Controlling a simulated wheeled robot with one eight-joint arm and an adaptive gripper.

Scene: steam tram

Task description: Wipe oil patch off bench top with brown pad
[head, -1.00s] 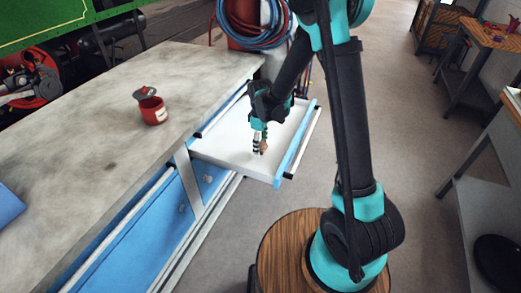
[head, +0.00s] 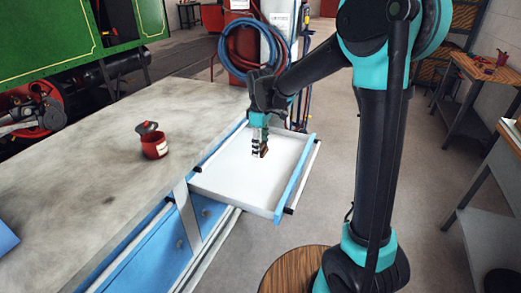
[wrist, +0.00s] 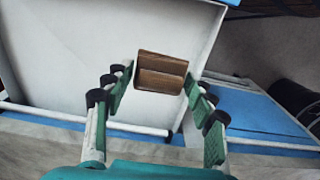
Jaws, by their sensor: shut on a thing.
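The brown pad (head: 264,150) is a small block in or just above the open white drawer (head: 225,183). My gripper (head: 260,153) reaches down into the drawer area and is shut on the pad. In the wrist view the brown pad (wrist: 161,72) sits between the green-lined fingers (wrist: 158,88). I cannot tell whether its underside touches the drawer floor. A small dark spot, seemingly the oil patch (head: 108,200), lies on the grey bench top (head: 60,160), left of the drawer and apart from my gripper.
A red can (head: 154,147) with a raised lid stands on the bench top near the drawer. A blue object (head: 6,238) lies at the bench's left edge. Coiled hoses (head: 250,50) hang behind the drawer. The drawer's walls surround the pad. Other benches stand at right.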

